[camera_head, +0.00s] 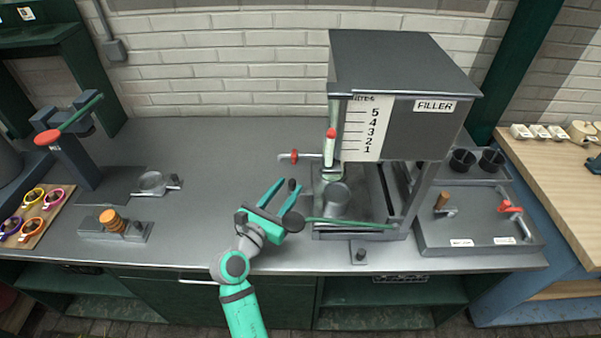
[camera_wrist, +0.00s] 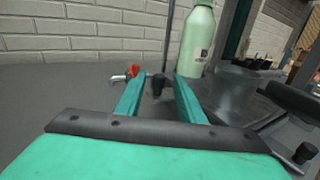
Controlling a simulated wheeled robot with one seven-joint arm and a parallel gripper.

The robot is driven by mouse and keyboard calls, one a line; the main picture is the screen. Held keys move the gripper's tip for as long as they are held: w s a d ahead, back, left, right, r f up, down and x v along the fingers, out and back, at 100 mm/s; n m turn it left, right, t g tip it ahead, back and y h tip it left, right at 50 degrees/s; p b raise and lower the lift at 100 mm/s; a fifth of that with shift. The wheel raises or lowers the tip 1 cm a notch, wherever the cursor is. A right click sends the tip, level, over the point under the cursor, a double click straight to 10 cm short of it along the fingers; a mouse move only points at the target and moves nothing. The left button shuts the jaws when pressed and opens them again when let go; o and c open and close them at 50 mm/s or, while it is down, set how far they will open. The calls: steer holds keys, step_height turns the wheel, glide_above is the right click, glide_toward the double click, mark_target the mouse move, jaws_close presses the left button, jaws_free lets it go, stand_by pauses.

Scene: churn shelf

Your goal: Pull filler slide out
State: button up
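The filler (camera_head: 405,85) is a dark box with a level scale, standing on legs over the bench. Under it is a framed tray, the apparent slide, with a thin green bar (camera_head: 350,223) along its front and a metal cup (camera_head: 337,200) within the frame. My gripper (camera_head: 291,184) is open, left of the filler's frame and above the bench, pointing away toward the wall. In the wrist view a small dark knob (camera_wrist: 158,84) shows between the open fingers; I cannot tell whether they touch it.
A pale green bottle (camera_wrist: 196,40) stands ahead, right of the fingers. A red-handled tap (camera_head: 290,156) is beyond my gripper. A small plate with a knob (camera_head: 361,254) lies at the front edge. A grey tray (camera_head: 475,235) is at right.

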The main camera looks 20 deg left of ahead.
steer(key=w, duration=0.2)
steer(key=w+d, duration=0.1)
steer(key=w, duration=0.4)
steer(key=shift+w+d, duration=0.2)
steer(key=shift+w, duration=0.1)
jaws_close()
